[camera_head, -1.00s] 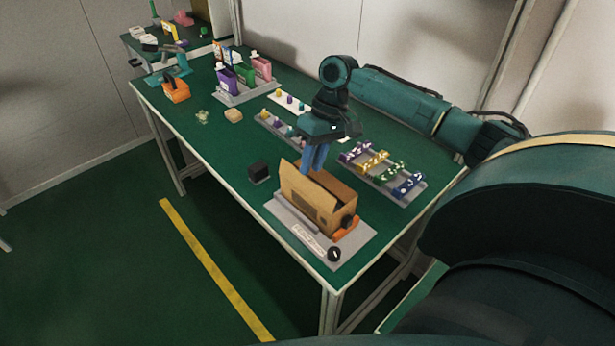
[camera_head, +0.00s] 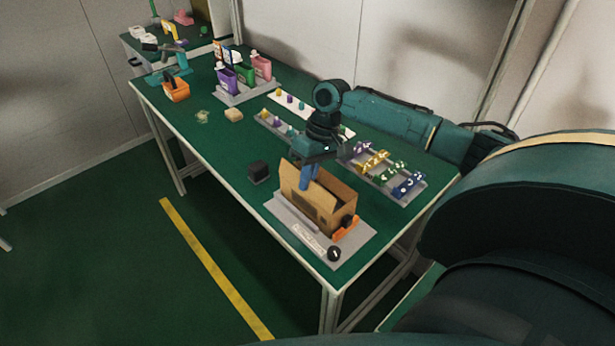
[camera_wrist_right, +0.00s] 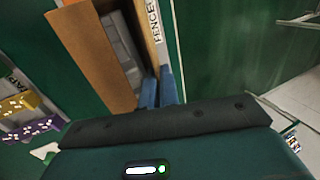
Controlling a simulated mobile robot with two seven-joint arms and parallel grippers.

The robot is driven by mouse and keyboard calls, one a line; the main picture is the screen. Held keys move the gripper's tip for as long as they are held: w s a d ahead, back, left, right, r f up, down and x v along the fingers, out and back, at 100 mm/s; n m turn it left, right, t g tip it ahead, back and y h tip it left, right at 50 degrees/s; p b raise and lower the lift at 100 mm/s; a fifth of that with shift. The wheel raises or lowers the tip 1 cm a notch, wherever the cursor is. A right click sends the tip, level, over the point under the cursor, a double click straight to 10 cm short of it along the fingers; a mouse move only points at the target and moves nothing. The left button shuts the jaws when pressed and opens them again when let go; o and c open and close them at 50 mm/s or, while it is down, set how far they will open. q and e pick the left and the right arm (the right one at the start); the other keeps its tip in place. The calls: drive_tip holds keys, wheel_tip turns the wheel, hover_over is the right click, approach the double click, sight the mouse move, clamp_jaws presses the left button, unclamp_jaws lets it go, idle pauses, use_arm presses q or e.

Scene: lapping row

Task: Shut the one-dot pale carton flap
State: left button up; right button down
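A pale brown carton (camera_head: 310,206) stands on a grey base plate (camera_head: 290,216) near the table's front corner. Its top is open, and a flap (camera_head: 290,172) stands up along its left side. No dot mark can be made out. My right gripper (camera_head: 307,184) points down at the flap's upper edge, its blue fingers overlapping the cardboard. In the right wrist view the fingers (camera_wrist_right: 159,88) are close together at the carton's wall (camera_wrist_right: 90,50). I cannot tell whether cardboard is between them. My left gripper is not in view.
A black block (camera_head: 258,171) stands left of the carton. A grey tray (camera_head: 408,197) with coloured pieces lies to its right. The table's left-middle is mostly clear.

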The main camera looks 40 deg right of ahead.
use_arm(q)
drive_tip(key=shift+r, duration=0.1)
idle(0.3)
